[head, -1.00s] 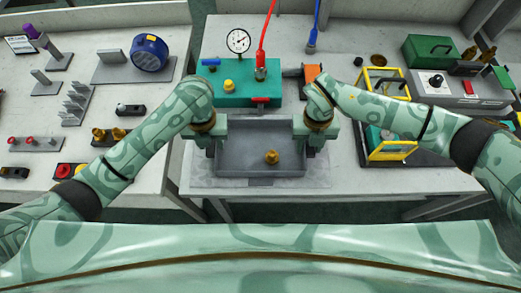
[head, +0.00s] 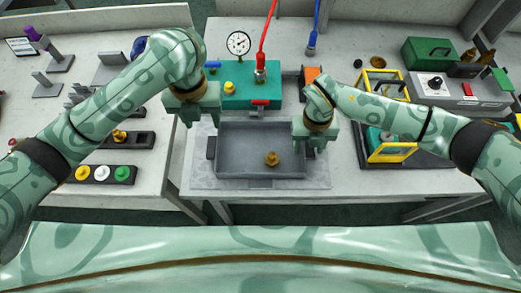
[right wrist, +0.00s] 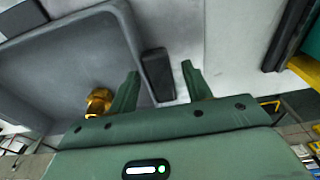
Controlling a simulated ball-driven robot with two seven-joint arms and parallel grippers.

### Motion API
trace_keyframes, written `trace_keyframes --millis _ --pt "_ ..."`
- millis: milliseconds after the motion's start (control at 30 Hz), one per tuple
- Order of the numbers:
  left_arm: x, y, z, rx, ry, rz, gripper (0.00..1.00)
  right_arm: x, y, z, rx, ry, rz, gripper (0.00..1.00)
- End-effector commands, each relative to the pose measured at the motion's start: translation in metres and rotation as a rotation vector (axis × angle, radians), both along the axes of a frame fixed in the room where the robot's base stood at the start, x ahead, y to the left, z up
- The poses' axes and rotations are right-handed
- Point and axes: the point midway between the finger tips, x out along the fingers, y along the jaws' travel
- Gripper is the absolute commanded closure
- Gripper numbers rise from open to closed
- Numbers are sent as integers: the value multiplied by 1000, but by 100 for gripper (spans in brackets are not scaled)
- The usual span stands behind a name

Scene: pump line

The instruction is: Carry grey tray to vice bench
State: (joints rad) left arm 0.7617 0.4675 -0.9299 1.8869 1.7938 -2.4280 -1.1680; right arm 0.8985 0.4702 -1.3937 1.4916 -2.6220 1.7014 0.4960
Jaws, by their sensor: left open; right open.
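The grey tray (head: 236,167) lies on a pale mat on the middle bench, with a brass fitting (head: 271,159) inside it. Its dark left handle (head: 211,148) is bare. My left gripper (head: 202,119) is open and empty, raised above and behind that handle. My right gripper (head: 315,147) is at the tray's right side. In the right wrist view its open fingers (right wrist: 162,82) stand on either side of the dark right handle (right wrist: 158,74), with gaps beside it. I cannot tell which surface is the vice bench.
A teal pump block (head: 250,90) with a gauge (head: 238,43) and red hose stands behind the tray. A yellow-framed box (head: 390,150) stands close on the right. The left bench holds a panel of coloured buttons (head: 102,173). The mat in front of the tray is clear.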

Motion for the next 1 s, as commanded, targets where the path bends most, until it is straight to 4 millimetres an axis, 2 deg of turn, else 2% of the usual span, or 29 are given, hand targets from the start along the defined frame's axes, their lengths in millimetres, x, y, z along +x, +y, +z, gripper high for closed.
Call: trace_keyframes --millis 167,400,600,767,1000 --pt "-1 0 5 1 2 2 51 4 0 18 1 -5 1 51" --pt "0 0 5 0 2 2 51 11 0 74 0 -5 0 51" --pt "0 0 4 0 2 1 51 15 0 108 0 -2 0 51" --pt "0 0 4 0 2 1 51 15 0 118 0 0 0 51" --pt "0 0 4 0 2 1 51 15 0 119 0 1 0 51"
